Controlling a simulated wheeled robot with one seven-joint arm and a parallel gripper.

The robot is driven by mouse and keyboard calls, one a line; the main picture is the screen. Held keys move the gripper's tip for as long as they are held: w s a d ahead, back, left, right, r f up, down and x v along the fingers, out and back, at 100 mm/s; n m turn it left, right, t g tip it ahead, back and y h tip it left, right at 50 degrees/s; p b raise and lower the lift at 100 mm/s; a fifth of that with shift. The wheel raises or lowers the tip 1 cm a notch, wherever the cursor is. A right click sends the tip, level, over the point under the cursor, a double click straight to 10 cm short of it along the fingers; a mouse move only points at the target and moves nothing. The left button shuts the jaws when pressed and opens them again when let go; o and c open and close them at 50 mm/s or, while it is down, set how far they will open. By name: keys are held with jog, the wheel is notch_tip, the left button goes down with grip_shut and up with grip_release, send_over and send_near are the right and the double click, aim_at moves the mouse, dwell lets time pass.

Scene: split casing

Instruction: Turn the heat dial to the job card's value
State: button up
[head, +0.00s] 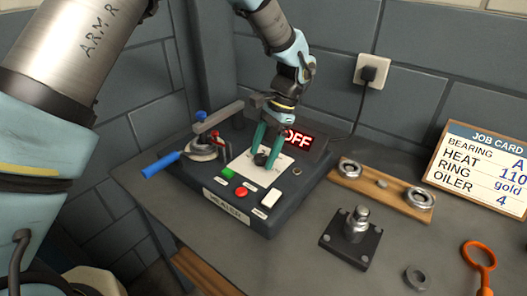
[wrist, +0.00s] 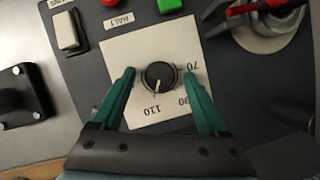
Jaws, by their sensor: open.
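The heat dial (wrist: 159,77) is a round black knob on a pale square plate (wrist: 118,50) printed 70, 90 and 110. Its white pointer line faces the bottom of the wrist view, roughly toward the 110 mark. My gripper (wrist: 159,73) is open, with one green fingertip on each side of the dial and a visible gap to it. In the head view, my gripper (head: 264,153) reaches down over the plate and partly hides the dial (head: 260,159). The job card (head: 480,165) reads HEAT 110. The red display (head: 298,139) shows OFF.
The heater box (head: 227,207) carries a green button (head: 228,174), a red button (head: 241,192) and a white switch (head: 271,198). A blue-handled lever (head: 162,164) sits at its left. Bearings on a wooden board (head: 385,194) and a metal post on a plate (head: 352,235) stand to the right.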

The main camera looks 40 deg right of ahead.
jog(key=shift+r, duration=0.1)
jog(key=b+v, duration=0.3)
jog(key=v, duration=0.7)
jog(key=shift+d+r, duration=0.2)
jog(key=shift+r, duration=0.05)
jog(key=shift+s, duration=0.15)
